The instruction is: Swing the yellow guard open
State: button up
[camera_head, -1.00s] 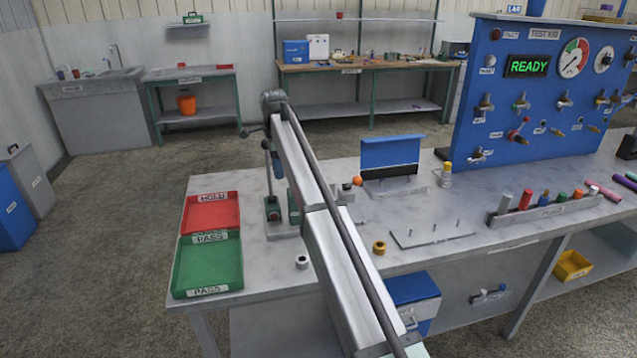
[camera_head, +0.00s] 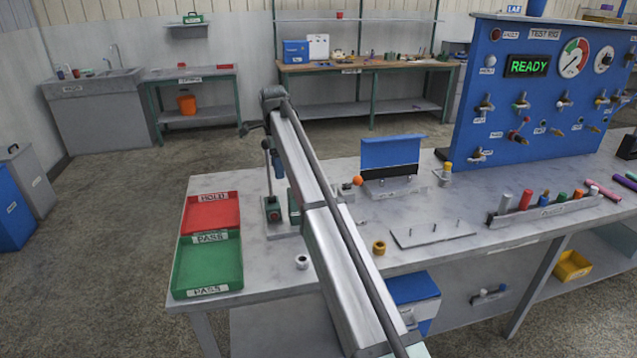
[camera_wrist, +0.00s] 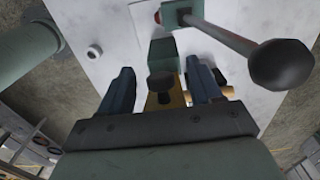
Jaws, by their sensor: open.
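In the wrist view my gripper (camera_wrist: 163,84) is open, with one blue-grey finger on each side of a dark round knob (camera_wrist: 160,82). A yellow piece (camera_wrist: 172,101), apparently the guard, shows behind and below this knob, between the fingers. Much of it is hidden by the knob and gripper body, and I cannot tell whether either finger touches it.
A lever with a dark ball end (camera_wrist: 280,63) reaches close on the right in the wrist view, beside a green block (camera_wrist: 163,52). On the bench are a red tray (camera_head: 212,212), a green tray (camera_head: 208,265), a pale ring (camera_head: 302,262) and a brass ring (camera_head: 379,248).

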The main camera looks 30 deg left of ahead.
jog(key=shift+r, duration=4.05)
